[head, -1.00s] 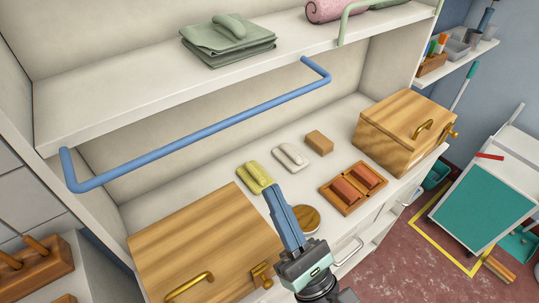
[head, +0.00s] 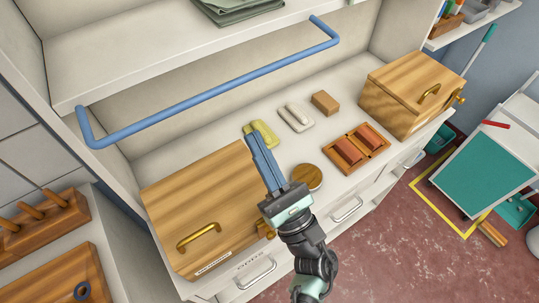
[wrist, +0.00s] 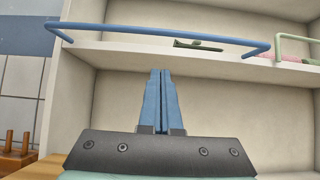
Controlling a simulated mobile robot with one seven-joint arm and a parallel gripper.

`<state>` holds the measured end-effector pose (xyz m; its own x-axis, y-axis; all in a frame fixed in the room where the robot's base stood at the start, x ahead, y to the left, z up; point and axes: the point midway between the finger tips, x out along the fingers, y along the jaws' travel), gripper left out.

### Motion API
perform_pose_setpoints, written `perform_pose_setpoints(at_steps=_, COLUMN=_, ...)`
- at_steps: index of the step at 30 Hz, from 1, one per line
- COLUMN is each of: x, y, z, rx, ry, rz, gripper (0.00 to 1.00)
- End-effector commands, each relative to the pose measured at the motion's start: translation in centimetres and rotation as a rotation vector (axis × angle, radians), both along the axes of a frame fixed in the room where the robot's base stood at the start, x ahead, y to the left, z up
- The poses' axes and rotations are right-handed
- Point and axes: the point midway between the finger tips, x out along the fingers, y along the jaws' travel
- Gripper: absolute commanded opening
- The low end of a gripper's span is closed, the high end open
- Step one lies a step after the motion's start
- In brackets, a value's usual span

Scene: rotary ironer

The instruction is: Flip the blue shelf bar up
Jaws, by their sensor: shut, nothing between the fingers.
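The blue shelf bar (head: 215,90) is a U-shaped rail hanging in front of the upper shelf's front edge, below it in the head view. It spans most of the shelf's width. In the wrist view the bar (wrist: 165,33) runs across the top of the picture, above the fingertips. My gripper (head: 252,138) has blue fingers pressed together, with nothing between them. It is in front of and below the bar, apart from it, over the lower counter. In the wrist view the gripper (wrist: 161,72) points toward the shelf unit, its tips below the bar.
The upper shelf (head: 110,70) carries folded green cloth (head: 235,10). On the counter are a wooden box (head: 205,205) at left, another wooden box (head: 412,95) at right, a yellow item (head: 265,133), a white item (head: 296,116) and a tray of reddish blocks (head: 356,149). A green rail (wrist: 280,45) is beside the blue bar.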

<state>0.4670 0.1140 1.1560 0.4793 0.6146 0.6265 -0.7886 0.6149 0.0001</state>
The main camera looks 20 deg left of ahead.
Motion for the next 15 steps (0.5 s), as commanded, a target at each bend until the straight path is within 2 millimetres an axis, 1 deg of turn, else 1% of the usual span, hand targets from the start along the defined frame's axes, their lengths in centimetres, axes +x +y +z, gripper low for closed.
perform_pose_setpoints(at_steps=1, x=0.5, y=0.8, z=1.4, rx=-0.001, ry=-0.003, rz=0.003, gripper=0.0)
perform_pose_setpoints(at_steps=5, x=1.9, y=2.5, z=3.2, rx=-0.001, ry=-0.001, rz=0.003, gripper=0.0)
perform_pose_setpoints(at_steps=9, x=1.9, y=2.4, z=4.9, rx=0.0, ry=-0.001, rz=-0.001, gripper=0.0)
perform_pose_setpoints(at_steps=15, x=2.0, y=2.5, z=6.1, rx=0.0, ry=0.0, rz=-0.001, gripper=0.0)
